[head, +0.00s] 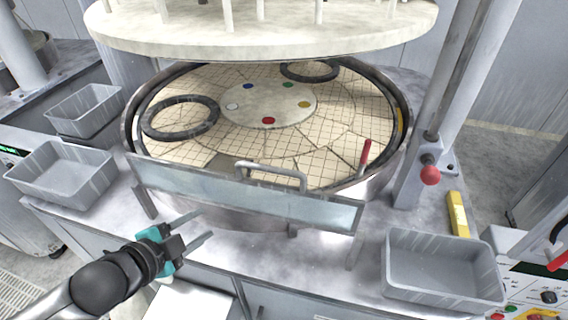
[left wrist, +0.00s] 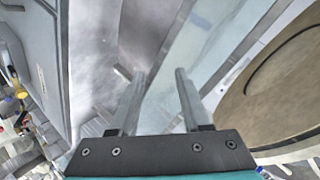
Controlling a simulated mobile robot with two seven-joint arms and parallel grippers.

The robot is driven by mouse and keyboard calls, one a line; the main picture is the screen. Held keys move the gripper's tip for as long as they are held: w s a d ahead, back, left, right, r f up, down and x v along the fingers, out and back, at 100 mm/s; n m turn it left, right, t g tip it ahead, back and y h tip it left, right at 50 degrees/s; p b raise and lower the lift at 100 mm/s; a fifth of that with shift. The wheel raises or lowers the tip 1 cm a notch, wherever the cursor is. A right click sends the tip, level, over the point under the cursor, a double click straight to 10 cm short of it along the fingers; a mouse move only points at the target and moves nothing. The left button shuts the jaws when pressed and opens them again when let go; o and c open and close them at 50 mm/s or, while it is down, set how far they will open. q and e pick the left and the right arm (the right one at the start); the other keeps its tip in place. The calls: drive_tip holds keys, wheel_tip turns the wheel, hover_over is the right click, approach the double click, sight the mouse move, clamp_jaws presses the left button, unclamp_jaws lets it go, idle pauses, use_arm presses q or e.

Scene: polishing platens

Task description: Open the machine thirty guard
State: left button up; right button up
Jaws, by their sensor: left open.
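The guard (head: 245,192) is a long pale translucent panel along the front of the round platen basin. A grey bar handle (head: 272,172) is fixed at its upper middle. The guard stands upright or slightly tilted; I cannot tell exactly. My left gripper (head: 203,225) is open and empty, in front of and below the guard's left half, left of the handle. In the left wrist view, the open fingers (left wrist: 160,75) point towards the guard panel (left wrist: 208,45), with nothing between them. I cannot tell whether they touch it. No machine number is readable. My right gripper is not in view.
The tiled platen (head: 330,145) carries dark rings (head: 180,118) beneath a raised upper plate (head: 265,38). Grey bins stand left (head: 62,178) and right (head: 443,270) of the basin. A red-knobbed lever (head: 430,175) and a yellow block (head: 458,214) are at the right.

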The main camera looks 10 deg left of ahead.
use_arm(q)
wheel_tip(320, 180, up, 4)
drive_tip(key=w+m+t+h, duration=0.1)
drive_tip(key=w+m+h, duration=0.15)
drive_tip(key=m, duration=0.25)
drive_tip(key=m+g+h, duration=0.2)
drive_tip(key=m+h, duration=0.5)
drive_tip(key=m, duration=0.1)
approach(265, 169)
drive_tip(key=shift+h, duration=0.25)
drive_tip(key=shift+f+b+x, duration=0.2)
drive_tip(key=shift+b+x, duration=2.65)
drive_tip(key=shift+x, duration=0.35)
drive_tip(key=shift+w+d+f+p, duration=0.1)
drive_tip(key=shift+w+d+p, duration=0.1)
drive_tip(key=shift+w+p, duration=0.15)
drive_tip(key=shift+p+x, duration=0.75)
drive_tip(key=shift+x, duration=1.05)
drive_tip(key=shift+p+x, duration=0.5)
drive_tip(key=shift+x, duration=1.1)
drive_tip(key=shift+c, duration=0.2)
